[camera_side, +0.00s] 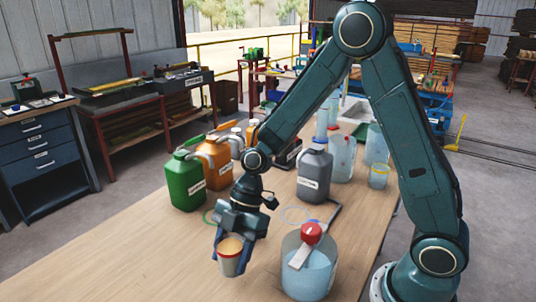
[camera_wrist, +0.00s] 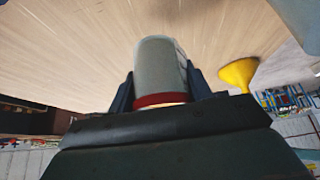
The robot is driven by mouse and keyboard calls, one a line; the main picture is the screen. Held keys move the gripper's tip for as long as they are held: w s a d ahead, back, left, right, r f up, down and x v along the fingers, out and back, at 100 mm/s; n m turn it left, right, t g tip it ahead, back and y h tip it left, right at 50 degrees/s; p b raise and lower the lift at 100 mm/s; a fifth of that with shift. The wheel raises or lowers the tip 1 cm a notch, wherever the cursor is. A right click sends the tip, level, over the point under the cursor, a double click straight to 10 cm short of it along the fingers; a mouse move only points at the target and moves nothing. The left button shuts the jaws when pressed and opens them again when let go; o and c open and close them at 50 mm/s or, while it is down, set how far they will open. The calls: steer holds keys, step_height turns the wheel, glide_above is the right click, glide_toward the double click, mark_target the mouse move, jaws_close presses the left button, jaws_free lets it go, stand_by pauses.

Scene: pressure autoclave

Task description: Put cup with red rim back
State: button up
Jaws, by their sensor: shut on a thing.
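My gripper (camera_side: 238,250) is shut on the cup with the red rim (camera_side: 230,262), low over the front part of the wooden table. The cup is pale grey and upright, and something tan shows inside its mouth. In the wrist view the cup (camera_wrist: 160,65) sits between the two dark fingers, with its red rim (camera_wrist: 161,100) near the gripper body. I cannot tell whether the cup's base touches the table.
A large beaker of bluish liquid (camera_side: 308,278) with a red-knobbed piece (camera_side: 312,233) stands right of my gripper. Green (camera_side: 186,182), orange (camera_side: 216,165) and grey (camera_side: 314,175) jugs stand behind. The table's front left (camera_side: 110,260) is clear.

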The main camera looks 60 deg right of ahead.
mark_target(232, 268)
steer(key=shift+f, duration=0.3)
steer(key=shift+f, duration=0.1)
steer(key=shift+f, duration=1.8)
steer(key=o, duration=1.2)
steer(key=shift+f, duration=0.15)
steer(key=shift+c, duration=0.2)
steer(key=v, duration=1.2)
steer(key=shift+r, duration=0.2)
